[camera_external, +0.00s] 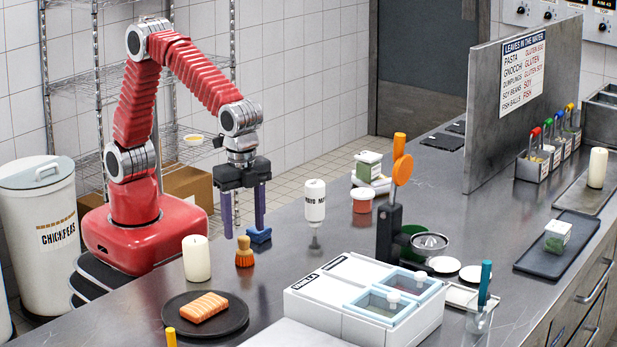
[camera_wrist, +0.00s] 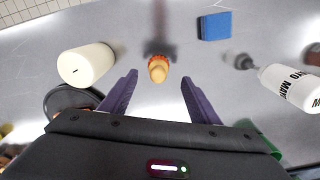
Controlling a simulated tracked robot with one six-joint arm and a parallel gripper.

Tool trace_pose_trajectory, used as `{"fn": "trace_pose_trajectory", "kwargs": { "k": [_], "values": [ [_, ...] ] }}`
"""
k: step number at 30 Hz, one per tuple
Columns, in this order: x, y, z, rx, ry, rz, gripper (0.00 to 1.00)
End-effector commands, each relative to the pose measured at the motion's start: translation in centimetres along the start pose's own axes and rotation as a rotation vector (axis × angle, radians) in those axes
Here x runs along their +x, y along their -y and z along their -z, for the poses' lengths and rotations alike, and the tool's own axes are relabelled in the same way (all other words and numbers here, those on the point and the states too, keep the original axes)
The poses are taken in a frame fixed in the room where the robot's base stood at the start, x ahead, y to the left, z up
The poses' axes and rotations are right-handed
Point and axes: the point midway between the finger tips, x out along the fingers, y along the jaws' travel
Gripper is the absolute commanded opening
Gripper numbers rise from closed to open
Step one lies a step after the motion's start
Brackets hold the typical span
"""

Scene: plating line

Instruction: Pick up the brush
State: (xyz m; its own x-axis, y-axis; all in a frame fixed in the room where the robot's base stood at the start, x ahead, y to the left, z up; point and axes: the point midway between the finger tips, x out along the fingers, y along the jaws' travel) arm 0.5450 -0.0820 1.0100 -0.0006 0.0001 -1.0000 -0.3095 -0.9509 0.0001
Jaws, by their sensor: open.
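The brush (camera_external: 244,252) stands upright on the steel counter, with an orange-brown wooden handle and a wider orange lower end. In the wrist view the brush (camera_wrist: 158,70) is seen from above, beyond my fingertips and about midway between them. My gripper (camera_external: 243,235) points down above the counter with its purple fingers apart and nothing between them. In the external view its fingers are close to the brush, just behind and above it. Both fingers also show in the wrist view (camera_wrist: 158,82).
A white candle (camera_external: 196,258) stands left of the brush and a blue block (camera_external: 259,235) lies behind it to the right. A white mayo bottle (camera_external: 315,203) is farther right. A dark plate (camera_external: 172,318) with salmon and a white container (camera_external: 345,310) are nearer the front.

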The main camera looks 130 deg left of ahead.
Motion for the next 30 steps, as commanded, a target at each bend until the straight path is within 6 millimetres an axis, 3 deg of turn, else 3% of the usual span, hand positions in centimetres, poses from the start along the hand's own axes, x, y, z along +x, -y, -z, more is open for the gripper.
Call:
{"fn": "trace_pose_trajectory", "kwargs": {
  "k": [5,17,30],
  "values": [
    [1.6,0.0,0.0,0.000,0.001,0.000,0.56],
    [2.0,-0.1,0.0,0.000,0.000,0.000,0.56],
    [6.7,-0.3,0.1,0.000,0.001,0.000,0.56]
  ]
}}
